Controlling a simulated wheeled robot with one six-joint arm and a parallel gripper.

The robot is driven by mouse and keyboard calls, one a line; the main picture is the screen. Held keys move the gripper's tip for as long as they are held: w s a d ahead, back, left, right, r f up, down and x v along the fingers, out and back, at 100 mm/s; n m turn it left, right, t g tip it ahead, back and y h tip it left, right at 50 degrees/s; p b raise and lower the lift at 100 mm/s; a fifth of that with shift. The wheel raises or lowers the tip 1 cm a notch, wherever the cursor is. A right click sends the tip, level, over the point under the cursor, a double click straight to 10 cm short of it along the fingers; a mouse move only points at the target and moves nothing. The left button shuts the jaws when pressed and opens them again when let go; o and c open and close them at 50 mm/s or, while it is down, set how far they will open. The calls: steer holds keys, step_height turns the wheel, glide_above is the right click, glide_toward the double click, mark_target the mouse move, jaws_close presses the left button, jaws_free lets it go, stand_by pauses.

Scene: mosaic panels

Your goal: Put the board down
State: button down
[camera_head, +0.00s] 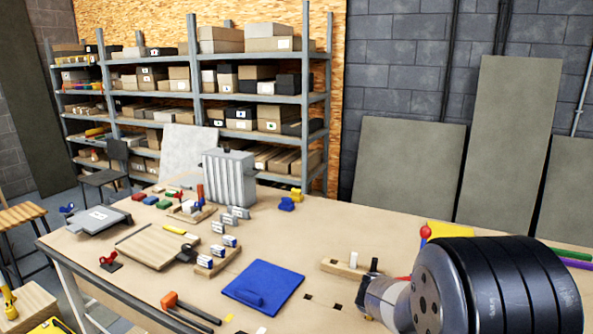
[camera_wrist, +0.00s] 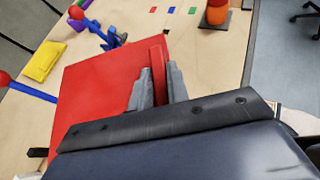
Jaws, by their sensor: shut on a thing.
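A flat red board (camera_wrist: 95,85) with a raised red handle fills the middle of the wrist view. My gripper (camera_wrist: 158,84) is shut on that handle, one grey finger on each side. The board is over the wooden table; I cannot tell whether it touches the top. In the head view my dark arm covers the right front of the table and hides the gripper and nearly all of the red board. A blue board (camera_head: 268,284) with a similar handle lies flat on the table left of my arm.
A yellow piece (camera_wrist: 42,61) and an orange-red cylinder (camera_wrist: 216,12) stand near the red board. Bare tabletop lies behind the blue board.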

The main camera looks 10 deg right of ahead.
steer(key=w+a+n+t, duration=0.1)
steer(key=w, duration=0.1)
steer(key=w+a+f+n+t, duration=0.1)
steer(key=w+t, duration=0.1)
steer(key=w+a+n+t+b, duration=0.1)
steer(key=w+a+n, duration=0.1)
steer(key=shift+w+f+y, duration=0.15)
steer(key=shift+f+y, duration=0.2)
steer(key=shift+y, duration=0.05)
steer(key=w+a+f+n+t+y+b, duration=0.1)
steer(key=w+a+f+n+t+y, duration=0.1)
steer(key=a+f+n+t+y, duration=0.3)
steer(key=w+a+n, duration=0.2)
steer(key=a, duration=0.5)
steer(key=w+a+f+n+t+y+b, duration=0.1)
steer(key=w+a+f+n+t+y, duration=0.25)
steer(key=a, duration=0.35)
step_height(320, 180, up, 8)
steer(key=p, duration=0.5)
step_height(320, 180, down, 8)
steer(key=b, duration=0.5)
steer(key=shift+s+d+r+g+h, duration=0.15)
steer(key=shift+s+r+g+h, duration=0.05)
steer(key=shift+s+g+h, duration=0.2)
steer(key=shift+s, duration=0.1)
